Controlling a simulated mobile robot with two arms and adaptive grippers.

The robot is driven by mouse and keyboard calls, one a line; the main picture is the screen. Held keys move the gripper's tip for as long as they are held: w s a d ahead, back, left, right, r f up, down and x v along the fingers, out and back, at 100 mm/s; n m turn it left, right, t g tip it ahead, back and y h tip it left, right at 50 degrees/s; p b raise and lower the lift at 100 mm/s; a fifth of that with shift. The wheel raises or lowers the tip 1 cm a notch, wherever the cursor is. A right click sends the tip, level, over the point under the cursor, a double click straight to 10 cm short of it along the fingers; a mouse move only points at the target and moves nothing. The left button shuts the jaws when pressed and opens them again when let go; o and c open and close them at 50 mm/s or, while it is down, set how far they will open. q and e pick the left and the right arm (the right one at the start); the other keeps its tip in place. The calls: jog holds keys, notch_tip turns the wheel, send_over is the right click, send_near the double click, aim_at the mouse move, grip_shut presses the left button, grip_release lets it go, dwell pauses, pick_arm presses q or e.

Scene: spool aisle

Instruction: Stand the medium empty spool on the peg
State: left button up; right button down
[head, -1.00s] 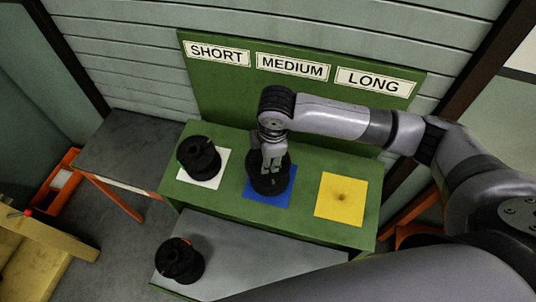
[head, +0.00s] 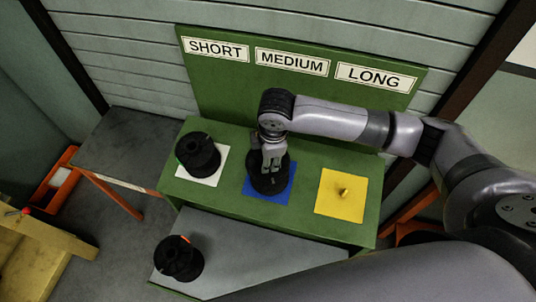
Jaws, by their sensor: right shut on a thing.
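A black spool (head: 268,184) is at the blue square (head: 283,194) under the MEDIUM label (head: 292,61) on the green bench. My right gripper (head: 272,160) comes down from above and is shut on this spool. The spool looks upright; whether it rests fully on the square, and the peg itself, are hidden by the spool and gripper. A second black spool (head: 197,155) stands on the white square (head: 211,178) under the SHORT label. The yellow square (head: 338,207) under LONG is bare, with a small peg (head: 343,192) in its middle. My left gripper is not in view.
Another black spool (head: 179,258) stands on the lower grey shelf (head: 255,268) in front, which is otherwise clear. The green back panel (head: 240,90) rises behind the bench. A grey table (head: 122,150) with orange legs is at left, near a yellow structure (head: 40,250).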

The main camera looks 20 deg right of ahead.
jog(key=shift+w+f, duration=0.1)
jog(key=shift+f, duration=0.35)
jog(key=c, duration=0.9)
grip_release()
jog(key=shift+c, duration=0.2)
notch_tip(320, 180, up, 12)
jog(key=s, duration=0.2)
jog(key=shift+d, duration=0.2)
